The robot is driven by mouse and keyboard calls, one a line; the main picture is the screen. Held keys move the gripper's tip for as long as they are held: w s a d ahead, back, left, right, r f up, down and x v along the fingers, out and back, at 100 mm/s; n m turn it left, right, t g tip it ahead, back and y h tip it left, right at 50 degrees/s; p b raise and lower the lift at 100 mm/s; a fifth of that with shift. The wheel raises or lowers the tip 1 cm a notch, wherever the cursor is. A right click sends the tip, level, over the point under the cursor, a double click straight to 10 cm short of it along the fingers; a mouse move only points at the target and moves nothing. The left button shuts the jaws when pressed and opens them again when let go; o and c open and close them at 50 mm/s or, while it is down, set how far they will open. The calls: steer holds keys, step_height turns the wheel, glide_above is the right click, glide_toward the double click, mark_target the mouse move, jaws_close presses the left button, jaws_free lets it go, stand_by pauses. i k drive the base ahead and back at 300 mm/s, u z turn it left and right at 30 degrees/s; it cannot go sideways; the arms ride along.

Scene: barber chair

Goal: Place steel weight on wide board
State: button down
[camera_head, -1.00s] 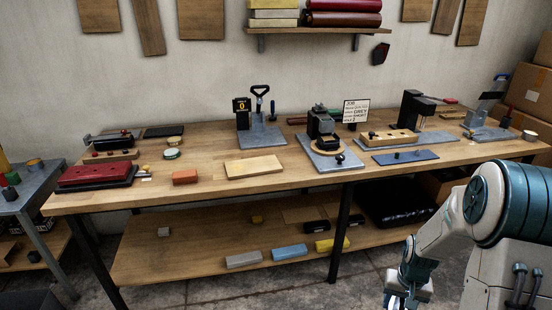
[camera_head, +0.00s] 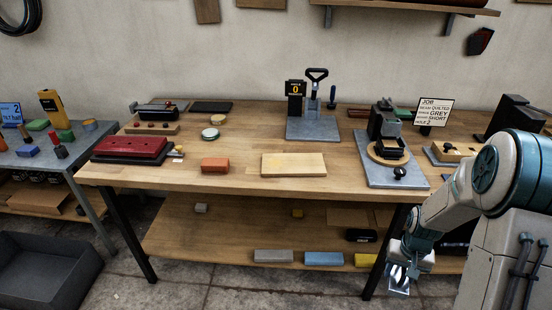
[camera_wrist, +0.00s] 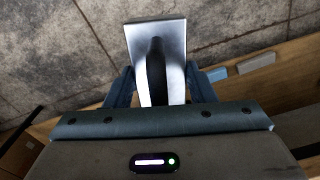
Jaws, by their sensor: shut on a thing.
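My gripper (camera_wrist: 160,88) is shut on the steel weight (camera_wrist: 172,32), a bright metal slab with a dark grip, between the two fingers in the wrist view. In the head view my gripper (camera_head: 402,270) hangs low at the lower right, in front of the bench and below its top. The weight (camera_head: 399,288) shows there as a small shiny patch, partly hidden. A pale, flat wooden board (camera_head: 293,165), apparently the wide board, lies bare near the bench's front edge, left of and above my gripper.
The workbench (camera_head: 235,180) holds an orange-brown block (camera_head: 215,164), a red case (camera_head: 130,149), a grey plate with an upright handle (camera_head: 313,130) and a black press (camera_head: 384,130). The lower shelf holds several blocks. A grey side table (camera_head: 40,155) and dark bin (camera_head: 45,270) stand left.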

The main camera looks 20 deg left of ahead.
mark_target(316, 164)
steer(key=u, duration=0.5)
steer(key=i, duration=0.5)
steer(key=u, duration=0.45)
